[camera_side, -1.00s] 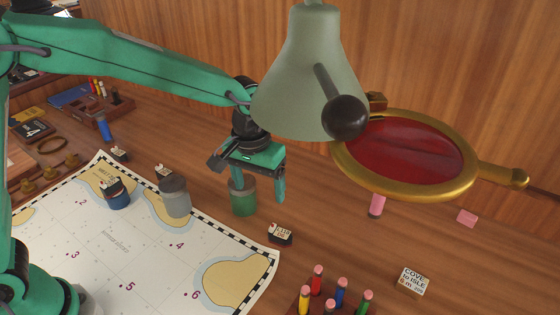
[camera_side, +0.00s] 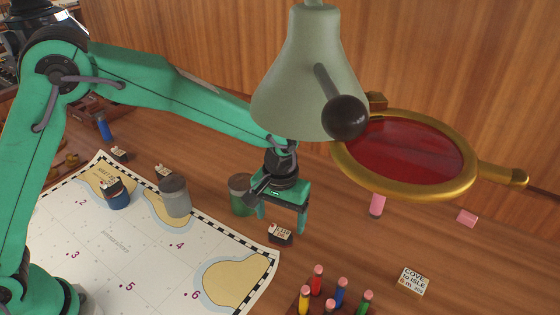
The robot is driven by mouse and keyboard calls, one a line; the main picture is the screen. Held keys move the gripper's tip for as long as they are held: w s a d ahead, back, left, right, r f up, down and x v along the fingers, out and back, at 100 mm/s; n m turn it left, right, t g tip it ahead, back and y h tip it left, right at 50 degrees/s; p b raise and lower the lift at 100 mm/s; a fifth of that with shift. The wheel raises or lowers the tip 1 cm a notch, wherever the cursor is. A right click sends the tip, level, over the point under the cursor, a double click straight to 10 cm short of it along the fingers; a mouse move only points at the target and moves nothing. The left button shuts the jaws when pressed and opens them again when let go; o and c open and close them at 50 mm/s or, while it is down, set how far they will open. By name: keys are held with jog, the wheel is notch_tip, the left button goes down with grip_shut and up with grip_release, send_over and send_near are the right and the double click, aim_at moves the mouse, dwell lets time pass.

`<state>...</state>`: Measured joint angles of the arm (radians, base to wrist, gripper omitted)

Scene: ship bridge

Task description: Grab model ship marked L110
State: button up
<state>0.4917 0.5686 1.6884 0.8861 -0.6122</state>
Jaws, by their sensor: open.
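A small dark model ship with a white-and-red marked top (camera_side: 280,233) sits on the wooden table just off the right edge of the chart. Its marking is too small to read surely. My gripper (camera_side: 281,222) is open and empty, pointing down, with its fingers just above and around this ship in the picture; I cannot tell the exact height. Similar small ships are at the chart's back edge (camera_side: 119,154), beside it (camera_side: 164,171), and on a blue round pot (camera_side: 117,202). Their markings are also unreadable.
A green pot (camera_side: 239,196) stands close left of my gripper, and a grey pot (camera_side: 175,197) on the chart (camera_side: 110,270). A "COVE to ISLE" block (camera_side: 410,281) lies right.

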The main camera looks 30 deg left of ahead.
aim_at(280, 234)
jog(key=shift+f, duration=2.65)
jog(key=c, duration=1)
jog(key=shift+r, duration=0.2)
jog(key=shift+c, duration=0.2)
jog(key=shift+r, duration=0.6)
jog(key=r, duration=0.3)
jog(key=shift+s+d+r, duration=0.1)
jog(key=shift+s+d, duration=0.15)
jog(key=shift+s, duration=0.15)
jog(key=s+d+r, duration=0.5)
jog(key=s+r, duration=0.1)
jog(key=s, duration=0.3)
jog(key=shift+d+r, duration=0.15)
jog(key=shift+d, duration=0.05)
